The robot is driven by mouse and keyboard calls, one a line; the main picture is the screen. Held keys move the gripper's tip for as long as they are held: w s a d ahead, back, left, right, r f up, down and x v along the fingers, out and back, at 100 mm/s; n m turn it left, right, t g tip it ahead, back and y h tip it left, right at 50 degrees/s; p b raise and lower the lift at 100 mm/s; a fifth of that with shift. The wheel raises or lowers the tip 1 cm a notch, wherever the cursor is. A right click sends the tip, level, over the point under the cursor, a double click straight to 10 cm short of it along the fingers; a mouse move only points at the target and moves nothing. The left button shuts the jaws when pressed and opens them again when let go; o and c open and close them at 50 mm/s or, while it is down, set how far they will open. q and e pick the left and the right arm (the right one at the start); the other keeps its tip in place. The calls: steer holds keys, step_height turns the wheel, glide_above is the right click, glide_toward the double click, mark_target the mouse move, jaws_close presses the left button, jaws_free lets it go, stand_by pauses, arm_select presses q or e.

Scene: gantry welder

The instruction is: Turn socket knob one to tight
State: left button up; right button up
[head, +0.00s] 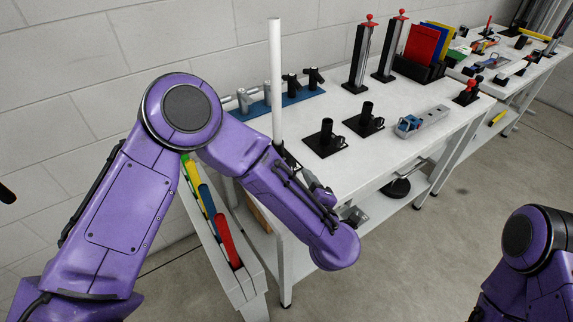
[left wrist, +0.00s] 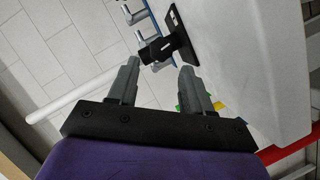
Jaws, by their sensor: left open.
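A white tube (head: 275,75) stands upright at the left end of the table; its foot is mostly hidden behind my left arm. In the left wrist view a black socket with its knob (left wrist: 154,50) sits on a black plate (left wrist: 181,36) and the tube (left wrist: 75,94) runs from its side. My left gripper (left wrist: 157,66) is open, its grey fingers apart on either side of the knob's near end; contact cannot be told. Two empty black sockets (head: 325,138) (head: 367,117) stand farther along the table. No number marks show. My right gripper is out of view.
The white table (head: 400,165) has clear room at its front. A blue rack (head: 295,97) with grey and black fittings stands at the back. A side holder with coloured-handled tools (head: 225,240) hangs at the left end.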

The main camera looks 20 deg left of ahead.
mark_target(291, 167)
arm_select(q)
steer(key=p+x, duration=0.1)
steer(key=x, duration=0.8)
steer(key=shift+a+p, duration=0.3)
steer(key=c, duration=0.8)
